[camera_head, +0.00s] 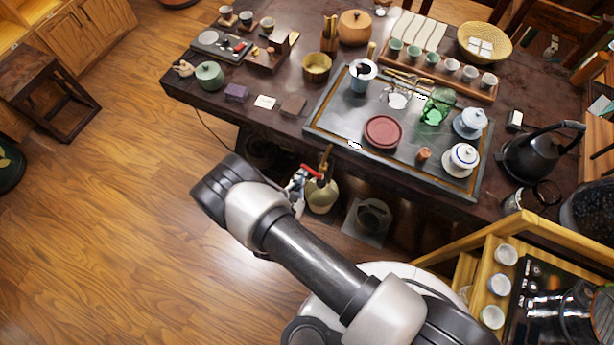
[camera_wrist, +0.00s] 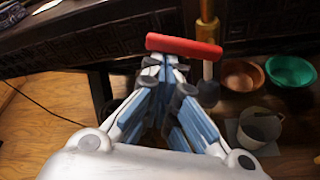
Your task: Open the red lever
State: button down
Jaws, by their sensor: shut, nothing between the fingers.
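The red lever (camera_wrist: 184,47) shows in the wrist view as a short red bar lying across, just beyond my fingertips. It joins a brass-coloured vertical pipe (camera_wrist: 207,30) at its right part. In the head view the red lever (camera_head: 311,171) is small, below the table's front edge. My gripper (camera_wrist: 166,62) is shut and empty, with its fingertips together at the lever's near side. I cannot tell whether they touch it. In the head view my gripper (camera_head: 299,180) is partly hidden by my arm.
The dark table (camera_head: 205,95) stands just beyond, with a tea tray (camera_head: 325,118) on top. Under it are a pale jug (camera_head: 321,196), a copper bowl (camera_wrist: 242,75), a green bowl (camera_wrist: 290,71) and a grey pot (camera_wrist: 261,123). The wooden floor (camera_head: 120,220) at left is clear.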

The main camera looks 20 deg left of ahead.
jog(key=r+m+y, duration=0.1)
jog(key=r+m+p, duration=0.1)
jog(key=m, duration=0.1)
jog(key=r+m+t+y, duration=0.1)
jog(key=m, duration=0.1)
jog(key=shift+s+d+r+y, duration=0.1)
jog(key=shift+d+r+y, duration=0.1)
jog(key=shift+d+y, duration=0.1)
jog(key=shift+d+r+p, duration=0.4)
jog(key=shift+r+p, duration=0.05)
jog(key=shift+p, duration=0.05)
send_near(303, 168)
jog(key=v, duration=0.5)
jog(key=shift+d+r, duration=0.25)
jog(key=shift+r, duration=0.1)
